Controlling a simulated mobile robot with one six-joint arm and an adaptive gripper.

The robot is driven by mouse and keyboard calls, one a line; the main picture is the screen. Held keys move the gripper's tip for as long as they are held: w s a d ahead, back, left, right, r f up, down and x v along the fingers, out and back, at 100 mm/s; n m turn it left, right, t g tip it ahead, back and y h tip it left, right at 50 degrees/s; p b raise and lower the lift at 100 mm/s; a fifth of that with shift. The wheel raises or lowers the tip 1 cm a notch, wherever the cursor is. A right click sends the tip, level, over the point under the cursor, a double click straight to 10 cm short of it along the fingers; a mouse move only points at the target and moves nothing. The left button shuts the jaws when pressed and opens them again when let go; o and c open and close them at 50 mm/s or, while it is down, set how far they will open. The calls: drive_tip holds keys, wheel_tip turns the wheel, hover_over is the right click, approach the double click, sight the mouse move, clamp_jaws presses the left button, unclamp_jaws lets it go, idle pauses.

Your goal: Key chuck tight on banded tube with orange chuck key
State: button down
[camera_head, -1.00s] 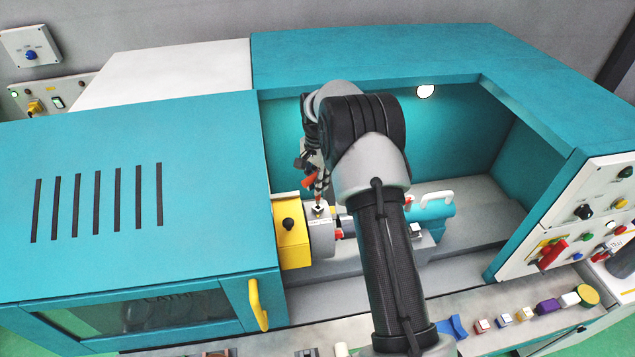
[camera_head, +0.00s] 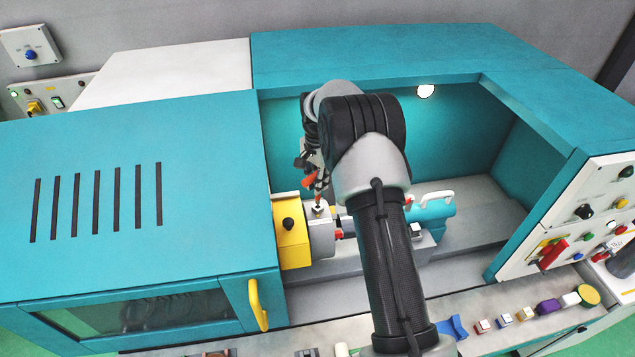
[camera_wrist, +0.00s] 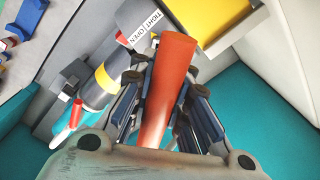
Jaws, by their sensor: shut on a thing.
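My gripper (camera_wrist: 165,105) is shut on the orange chuck key (camera_wrist: 168,85), whose handle lies between the fingers in the wrist view. In the head view the gripper (camera_head: 316,184) is above the grey chuck (camera_head: 321,238), with the orange key (camera_head: 308,181) pointing down at its top. Whether the key tip is seated in the chuck is hidden. The banded tube (camera_wrist: 100,84), grey with a yellow band and dark parts, shows beside the key in the wrist view. A label reading TIGHT and OPEN (camera_wrist: 143,27) is on the chuck side.
The yellow headstock (camera_head: 292,240) stands left of the chuck, and the teal tailstock (camera_head: 430,210) to the right. The teal housing (camera_head: 150,235) walls in the left and back. The right bay floor is clear.

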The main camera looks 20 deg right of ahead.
sight(318, 199)
drive_tip(key=shift+f+b, duration=1.15)
drive_tip(key=shift+f, duration=0.6)
idle(0.8)
